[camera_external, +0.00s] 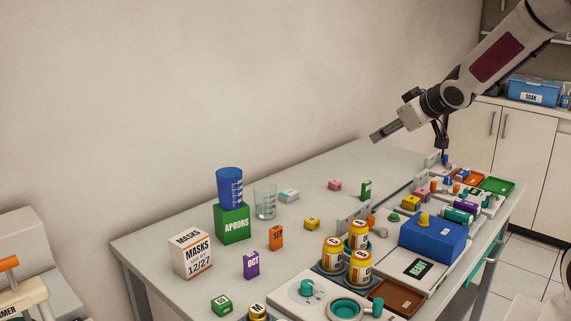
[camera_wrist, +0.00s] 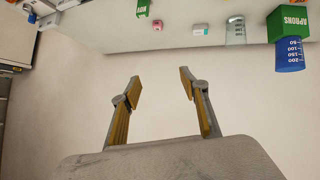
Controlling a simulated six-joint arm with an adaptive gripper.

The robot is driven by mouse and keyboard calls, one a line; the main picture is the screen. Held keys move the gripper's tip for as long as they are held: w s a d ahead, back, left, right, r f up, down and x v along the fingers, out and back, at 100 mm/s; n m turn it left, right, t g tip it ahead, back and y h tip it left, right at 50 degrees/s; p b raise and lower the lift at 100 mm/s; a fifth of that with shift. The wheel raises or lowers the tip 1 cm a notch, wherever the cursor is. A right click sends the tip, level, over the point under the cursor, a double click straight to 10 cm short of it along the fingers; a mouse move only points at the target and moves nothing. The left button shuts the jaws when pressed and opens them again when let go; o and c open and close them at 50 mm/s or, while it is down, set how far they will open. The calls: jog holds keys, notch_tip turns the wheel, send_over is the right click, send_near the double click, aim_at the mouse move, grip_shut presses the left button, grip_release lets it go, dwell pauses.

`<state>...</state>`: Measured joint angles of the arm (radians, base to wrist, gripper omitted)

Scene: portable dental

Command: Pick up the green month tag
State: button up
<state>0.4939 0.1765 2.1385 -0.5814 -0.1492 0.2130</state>
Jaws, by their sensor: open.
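A small upright green tag (camera_external: 366,189) stands on the table, right of the pink block. In the wrist view a green tag, probably reading NOV (camera_wrist: 142,8), is at the top edge, partly cut off. My gripper (camera_external: 376,136) is in the air above the back of the table, higher than the green tag and apart from it. In the wrist view its two fingers (camera_wrist: 161,86) are spread with nothing between them, and wall shows behind. Another small green block (camera_external: 221,304) lies at the front left; its label is hard to read.
A purple OCT tag (camera_external: 251,264), an orange SEP tag (camera_external: 276,238), a yellow block (camera_external: 312,223) and a pink block (camera_external: 335,185) stand apart on the table. A glass beaker (camera_external: 265,202) and green APRONS box (camera_external: 232,222) are left. Trays and bottles (camera_external: 360,266) crowd the right.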

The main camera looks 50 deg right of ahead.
jog(key=w+d+f+t+y, duration=0.1)
jog(key=w+d+f, duration=0.3)
jog(key=d+f, duration=0.45)
jog(key=t+y, duration=0.2)
jog(key=y, duration=0.1)
send_near(369, 184)
jog(key=shift+w+d+f+n, duration=0.15)
jog(key=shift+w+f+n, duration=0.15)
jog(key=shift+w+f, duration=0.3)
jog(key=shift+x, duration=1.25)
jog(key=shift+w, duration=0.15)
jog(key=shift+a+x, duration=0.15)
jog(key=shift+x, duration=0.6)
jog(key=shift+a+x, duration=0.1)
jog(key=shift+x, duration=0.65)
jog(key=shift+w+d+f, duration=0.1)
jog(key=shift+w+f, duration=0.05)
jog(key=shift+w, duration=0.8)
